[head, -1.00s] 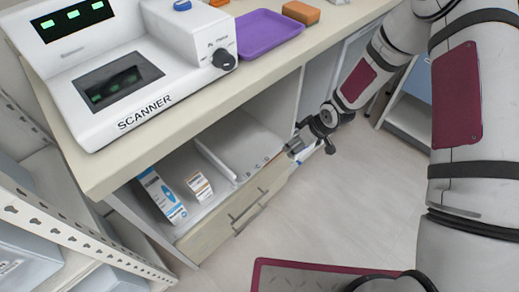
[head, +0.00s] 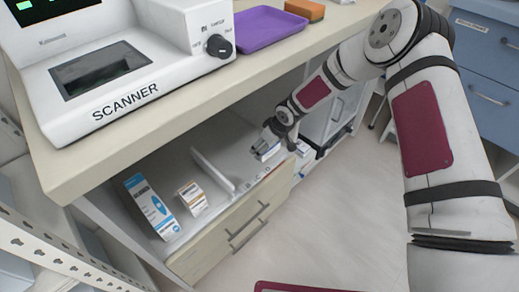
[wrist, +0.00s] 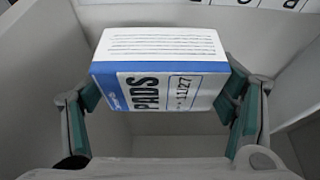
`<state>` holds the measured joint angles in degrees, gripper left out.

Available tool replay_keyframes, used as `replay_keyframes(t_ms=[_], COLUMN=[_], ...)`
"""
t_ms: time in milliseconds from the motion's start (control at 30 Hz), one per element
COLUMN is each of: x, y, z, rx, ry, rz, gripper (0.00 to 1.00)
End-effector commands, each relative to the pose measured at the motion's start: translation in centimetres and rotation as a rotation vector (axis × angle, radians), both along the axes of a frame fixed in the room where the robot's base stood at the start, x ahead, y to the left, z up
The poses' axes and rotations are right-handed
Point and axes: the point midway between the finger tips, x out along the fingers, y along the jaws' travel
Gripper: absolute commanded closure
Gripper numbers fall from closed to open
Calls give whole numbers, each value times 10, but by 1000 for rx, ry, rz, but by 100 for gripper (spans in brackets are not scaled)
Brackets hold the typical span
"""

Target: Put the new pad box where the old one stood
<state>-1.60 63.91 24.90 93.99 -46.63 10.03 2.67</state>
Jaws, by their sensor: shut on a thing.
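A white and blue box marked PADS and 11/27 (wrist: 160,85) sits between the green-padded fingers of my gripper (wrist: 158,100) in the wrist view. A lettered label strip (head: 263,174) shows on that compartment's front edge, too small to read fully. Whether the box touches the compartment floor, I cannot tell. No other box shows in the visible part of this compartment.
The left compartment holds a tall blue and white box (head: 150,207) and a small white and brown box (head: 193,198). The counter with the scanner (head: 110,75) and purple tray (head: 265,28) overhangs the drawer. Free floor lies right.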

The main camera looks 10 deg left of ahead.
Motion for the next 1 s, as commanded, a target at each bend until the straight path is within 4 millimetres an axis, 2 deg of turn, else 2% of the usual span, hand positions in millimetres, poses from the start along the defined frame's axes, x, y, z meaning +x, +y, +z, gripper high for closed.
replay_keyframes(t_ms=[100,367,600,967,1000], x=[12,23,23,23,23], y=[15,27,28,27,27], z=[-3,-4,-38,-40,-41], rx=[2,2,0,0,0], ry=[0,0,2,0,0], rz=[-1,-1,-1,0,-1], gripper=[50,50,50,50,19])
